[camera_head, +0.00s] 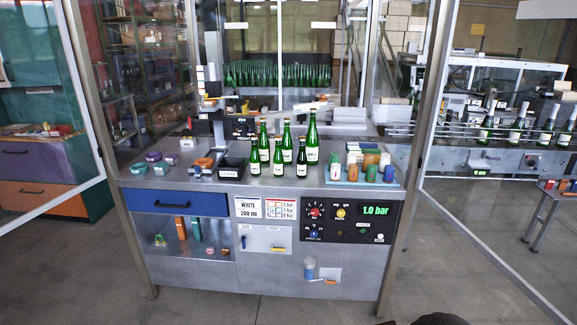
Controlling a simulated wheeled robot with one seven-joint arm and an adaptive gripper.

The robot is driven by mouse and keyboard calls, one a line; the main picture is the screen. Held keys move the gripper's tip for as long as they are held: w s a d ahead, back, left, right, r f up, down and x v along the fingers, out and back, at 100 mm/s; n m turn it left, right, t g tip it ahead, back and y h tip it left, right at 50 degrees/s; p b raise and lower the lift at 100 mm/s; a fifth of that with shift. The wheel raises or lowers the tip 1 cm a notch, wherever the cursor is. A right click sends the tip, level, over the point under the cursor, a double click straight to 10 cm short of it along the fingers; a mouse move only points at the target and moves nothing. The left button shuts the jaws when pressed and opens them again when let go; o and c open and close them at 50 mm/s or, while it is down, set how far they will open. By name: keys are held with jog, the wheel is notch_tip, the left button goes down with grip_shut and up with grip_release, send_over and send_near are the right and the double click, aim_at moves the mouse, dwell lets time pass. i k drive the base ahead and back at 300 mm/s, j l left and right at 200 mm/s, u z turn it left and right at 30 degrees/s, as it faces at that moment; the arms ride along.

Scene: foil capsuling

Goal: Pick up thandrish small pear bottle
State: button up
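A group of green bottles with white labels stands upright on the metal worktop, right of its middle. Three small ones stand in front: a left one (255,163), a middle one (278,163) and a darker right one (302,165). Taller bottles stand behind and beside them, including a left one (264,146), a middle one (287,145) and a right one (312,148). The label print is too small to read, so I cannot tell which small bottle is the thandrish pear one. My gripper is not in view.
A black tray (232,172) sits left of the bottles. Right of them, several coloured capsule stacks stand on a light blue mat (345,183). Colored rings (153,157) lie on the left of the worktop. Glass doors on metal frames flank the bench. The floor in front is clear.

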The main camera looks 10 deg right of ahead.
aim_at(279, 160)
jog(key=i+j+z, duration=0.35)
jog(key=i, duration=0.35)
jog(key=i+j+z, duration=0.35)
jog(key=i+j, duration=0.3)
jog(key=i+j+z, duration=0.35)
jog(key=i+j, duration=0.2)
jog(key=j, duration=0.3)
